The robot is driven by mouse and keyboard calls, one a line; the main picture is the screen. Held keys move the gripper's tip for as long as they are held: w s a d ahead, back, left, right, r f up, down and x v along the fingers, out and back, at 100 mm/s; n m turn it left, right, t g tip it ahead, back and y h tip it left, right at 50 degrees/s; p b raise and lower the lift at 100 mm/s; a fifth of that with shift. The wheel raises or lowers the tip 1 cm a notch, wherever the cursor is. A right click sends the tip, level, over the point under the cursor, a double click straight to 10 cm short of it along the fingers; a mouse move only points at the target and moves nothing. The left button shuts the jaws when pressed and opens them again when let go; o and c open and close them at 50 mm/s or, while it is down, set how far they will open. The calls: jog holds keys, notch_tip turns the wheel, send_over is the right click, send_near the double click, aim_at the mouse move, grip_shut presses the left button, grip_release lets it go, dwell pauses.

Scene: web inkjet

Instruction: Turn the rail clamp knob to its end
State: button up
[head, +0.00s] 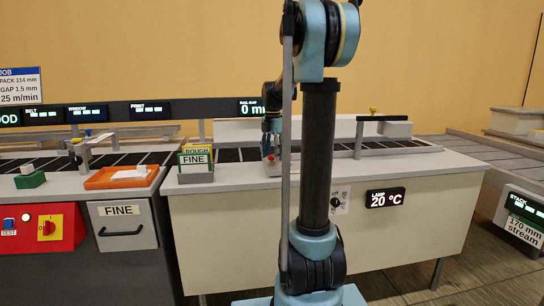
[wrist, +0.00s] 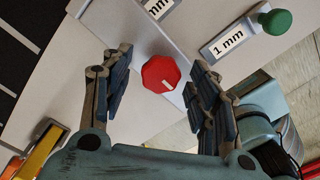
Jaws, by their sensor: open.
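A red, many-sided knob (wrist: 161,74) with a small pale mark lies between the spread fingers of my gripper (wrist: 158,64) in the wrist view. I take it for the rail clamp knob. Clear gaps show on both sides of it, and neither finger touches it. In the head view my gripper (head: 271,138) is over the middle of the white bench (head: 235,190), partly behind my arm. A small red spot beneath it is likely the same knob.
A green knob (wrist: 277,21) stands by a "1 mm" label (wrist: 228,40). The display marked "RAIL GAP" (head: 250,107) starts with 0 and is partly covered by my arm. A FINE card holder (head: 195,160) and an orange tray (head: 122,177) lie to the left.

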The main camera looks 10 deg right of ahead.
jog(key=shift+f, duration=0.1)
jog(key=shift+c, duration=0.6)
jog(key=c, duration=1)
jog(key=shift+o, duration=0.2)
